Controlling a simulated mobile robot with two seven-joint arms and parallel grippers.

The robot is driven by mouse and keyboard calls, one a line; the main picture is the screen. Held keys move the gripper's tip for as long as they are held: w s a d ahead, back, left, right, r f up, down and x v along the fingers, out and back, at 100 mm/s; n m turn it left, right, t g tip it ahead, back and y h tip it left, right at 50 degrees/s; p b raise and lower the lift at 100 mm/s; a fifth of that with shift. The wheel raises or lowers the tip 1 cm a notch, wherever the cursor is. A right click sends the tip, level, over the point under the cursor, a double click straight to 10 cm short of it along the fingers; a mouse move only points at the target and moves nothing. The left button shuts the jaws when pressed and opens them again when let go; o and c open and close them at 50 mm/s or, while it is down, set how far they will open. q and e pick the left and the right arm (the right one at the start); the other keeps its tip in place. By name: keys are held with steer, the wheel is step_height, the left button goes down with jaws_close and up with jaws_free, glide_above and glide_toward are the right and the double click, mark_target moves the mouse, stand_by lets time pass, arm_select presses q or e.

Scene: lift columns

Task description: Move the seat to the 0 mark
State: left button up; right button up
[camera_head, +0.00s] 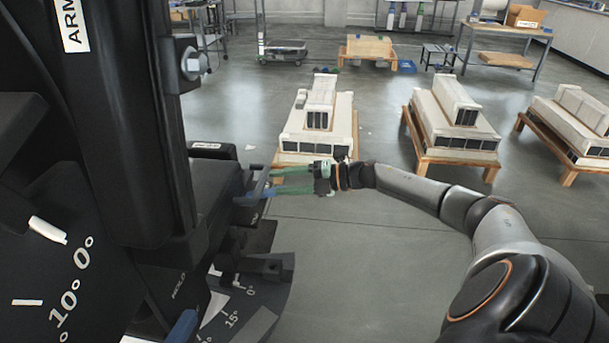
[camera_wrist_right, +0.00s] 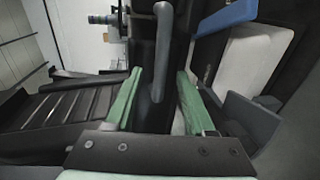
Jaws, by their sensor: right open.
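A large black machine (camera_head: 120,130) fills the left of the head view; I cannot tell exactly which part is the seat. Its near dial plate (camera_head: 25,275) carries white marks with 0° and 10°, and a white tick or pointer sits by the 0°. A lower dial (camera_head: 262,305) shows 0° and 15°. My right gripper (camera_head: 273,182), with green fingers, is at a grey bar handle (camera_head: 258,183) on the machine's right side. In the wrist view the bent grey handle (camera_wrist_right: 163,50) stands between the open fingers; contact cannot be told. My left gripper is out of view.
Pale block stacks on wooden pallets (camera_head: 318,125) stand on the grey floor behind my right arm, with more pallets (camera_head: 450,125) to the right. Workbenches and a cart (camera_head: 283,50) are farther back. The floor in front (camera_head: 350,260) is clear.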

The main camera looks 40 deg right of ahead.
steer(key=v, duration=0.6)
steer(key=shift+p, duration=0.35)
steer(key=shift+s+d, duration=0.1)
steer(key=shift+d, duration=0.1)
stand_by(0.5)
